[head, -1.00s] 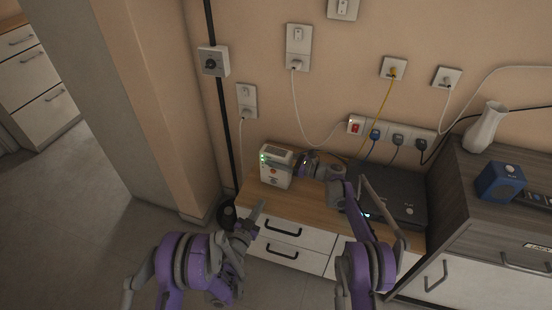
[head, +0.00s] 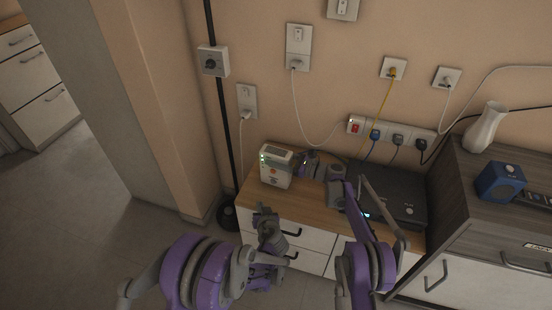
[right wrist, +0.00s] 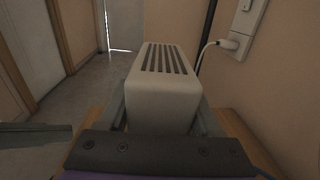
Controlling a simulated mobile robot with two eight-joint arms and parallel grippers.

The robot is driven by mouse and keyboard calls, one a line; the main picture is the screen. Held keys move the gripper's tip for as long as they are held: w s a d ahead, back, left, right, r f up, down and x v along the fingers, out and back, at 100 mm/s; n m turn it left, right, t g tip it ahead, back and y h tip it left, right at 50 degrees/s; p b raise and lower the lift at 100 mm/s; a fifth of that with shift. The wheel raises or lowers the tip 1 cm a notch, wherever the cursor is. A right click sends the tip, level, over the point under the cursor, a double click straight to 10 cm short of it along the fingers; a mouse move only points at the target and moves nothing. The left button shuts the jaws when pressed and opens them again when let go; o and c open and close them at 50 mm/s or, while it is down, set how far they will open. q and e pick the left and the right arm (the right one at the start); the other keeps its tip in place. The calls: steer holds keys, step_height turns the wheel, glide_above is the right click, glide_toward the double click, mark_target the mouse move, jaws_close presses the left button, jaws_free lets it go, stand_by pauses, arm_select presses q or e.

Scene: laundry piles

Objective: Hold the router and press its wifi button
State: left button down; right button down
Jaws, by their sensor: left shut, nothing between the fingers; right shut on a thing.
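The router (head: 276,168) is a white upright box with a slotted top, green lights on its left edge and a small reddish mark on its front. It stands on the wooden top of the low cabinet. My right gripper (head: 296,167) is shut on it from the right. In the right wrist view the router (right wrist: 163,95) sits between the two fingers of my right gripper (right wrist: 163,118). My left gripper (head: 263,209) is shut and empty, in front of and below the router, apart from it. I cannot make out the wifi button.
A dark flat box (head: 390,193) lies right of the router on the low cabinet (head: 312,217). A taller dark cabinet (head: 455,205) with a white vase (head: 486,127) and a blue box (head: 500,181) stands farther right. Cables hang from wall sockets behind. The floor at left is clear.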

arm_select(q)
glide_toward(269, 182)
steer(key=shift+s+a+f+x, duration=0.1)
steer(key=shift+f+x, duration=0.05)
steer(key=shift+x, duration=0.95)
steer(key=shift+s+a+f+x, duration=0.1)
steer(key=shift+a+x, duration=0.05)
steer(key=shift+x, duration=0.95)
steer(key=shift+w, duration=0.1)
steer(key=shift+w+d, duration=0.2)
steer(key=shift+w, duration=0.1)
stand_by(0.3)
steer(key=shift+w, duration=0.15)
stand_by(0.4)
steer(key=shift+s+a, duration=0.2)
steer(key=shift+s, duration=0.35)
steer(key=shift+s, duration=0.1)
steer(key=shift+s+a, duration=0.4)
steer(key=shift+s, duration=0.5)
steer(key=shift+s+a, duration=0.4)
steer(key=shift+s, duration=0.5)
steer(key=shift+s+a, duration=0.4)
steer(key=shift+s, duration=0.5)
